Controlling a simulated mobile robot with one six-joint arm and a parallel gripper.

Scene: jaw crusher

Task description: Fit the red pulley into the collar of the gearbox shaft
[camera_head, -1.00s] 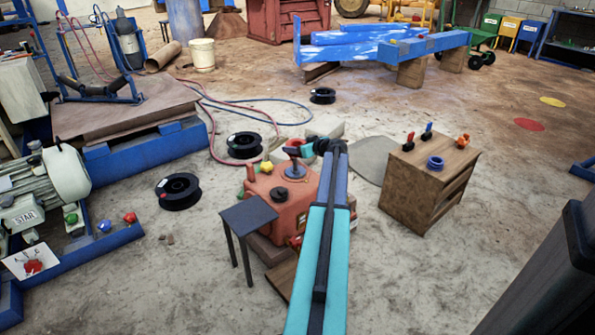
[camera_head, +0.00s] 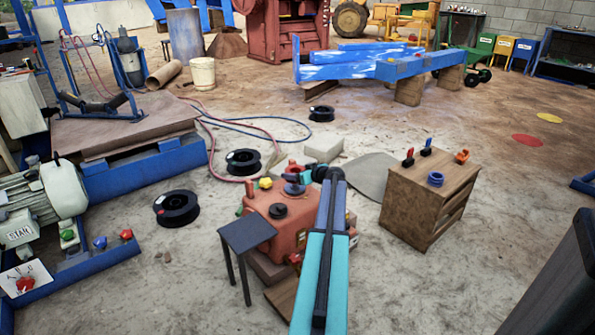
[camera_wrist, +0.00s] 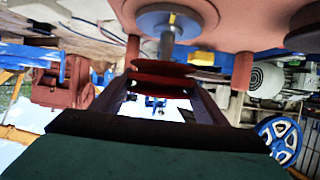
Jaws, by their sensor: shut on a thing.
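The red pulley (camera_wrist: 163,76) is between the two fingers of my gripper (camera_wrist: 163,98) in the wrist view. My gripper is shut on it. The red gearbox (camera_wrist: 225,32) fills the top of that view, with a blue-grey disc (camera_wrist: 152,20) and a silver shaft (camera_wrist: 167,47) running from it toward the pulley. The shaft's end is at the pulley's edge; I cannot tell whether they touch. In the head view, the gearbox (camera_head: 279,228) stands in the middle, and my gripper (camera_head: 303,175) holds the pulley (camera_head: 293,169) just above the blue-grey disc. The collar is not clear.
A dark stool (camera_head: 247,233) stands close to the gearbox's left front. A wooden cabinet (camera_head: 408,205) with small coloured parts on top stands to the right. Black spools (camera_head: 177,208) and hoses lie on the floor. Open floor lies between gearbox and cabinet.

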